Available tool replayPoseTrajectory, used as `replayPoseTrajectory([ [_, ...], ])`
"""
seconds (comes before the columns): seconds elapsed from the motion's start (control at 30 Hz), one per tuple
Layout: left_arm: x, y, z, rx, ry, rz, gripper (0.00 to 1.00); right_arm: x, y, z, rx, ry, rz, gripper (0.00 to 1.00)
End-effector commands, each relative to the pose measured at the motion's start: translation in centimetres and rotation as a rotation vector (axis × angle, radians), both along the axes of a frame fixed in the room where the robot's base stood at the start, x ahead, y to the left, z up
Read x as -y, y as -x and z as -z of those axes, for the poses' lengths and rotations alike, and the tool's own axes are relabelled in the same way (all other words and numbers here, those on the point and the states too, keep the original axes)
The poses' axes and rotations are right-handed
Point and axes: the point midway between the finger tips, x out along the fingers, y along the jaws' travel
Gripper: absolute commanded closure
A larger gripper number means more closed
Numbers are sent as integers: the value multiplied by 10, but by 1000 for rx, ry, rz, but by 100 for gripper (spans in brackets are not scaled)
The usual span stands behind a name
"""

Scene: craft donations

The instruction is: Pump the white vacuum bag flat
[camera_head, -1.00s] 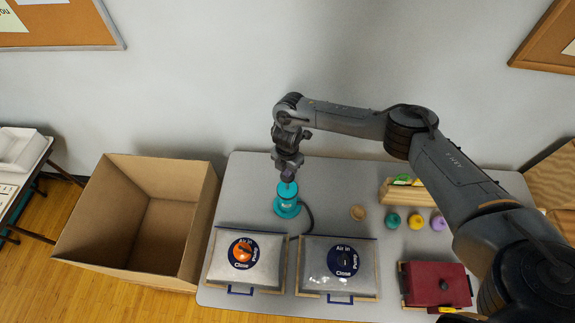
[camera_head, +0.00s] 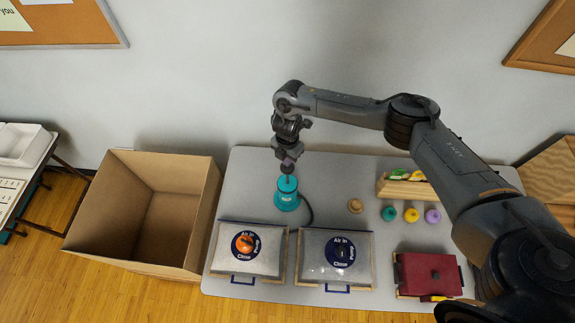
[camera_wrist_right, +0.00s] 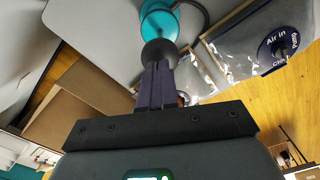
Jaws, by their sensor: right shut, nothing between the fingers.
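Two pale, see-through vacuum bags lie side by side at the table's front. The left bag (camera_head: 225,262) has a blue dial with an orange knob (camera_head: 244,244). The right bag (camera_head: 318,271) has a blue dial with a dark knob (camera_head: 341,252). I cannot tell which is the white one. A teal pump (camera_head: 287,194) stands behind them, its dark hose (camera_head: 309,211) running toward the bags. My right gripper (camera_head: 288,164) is shut and empty above the pump. In the right wrist view, the pump's dark round handle (camera_wrist_right: 158,51) sits at the fingertips. My left gripper is out of view.
An open cardboard box (camera_head: 140,262) stands left of the table (camera_head: 235,190). A round wooden piece (camera_head: 355,205), small coloured pots (camera_head: 411,215), a wooden tray (camera_head: 385,188) and a red case (camera_head: 428,272) lie to the right. My right arm spans above them.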

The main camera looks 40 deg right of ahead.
Motion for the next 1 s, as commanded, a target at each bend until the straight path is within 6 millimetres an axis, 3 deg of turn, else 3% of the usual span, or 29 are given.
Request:
replayPoseTrajectory([
  [1.0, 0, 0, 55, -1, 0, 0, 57, 0, 1, 79, -1, 0, 1, 100],
])
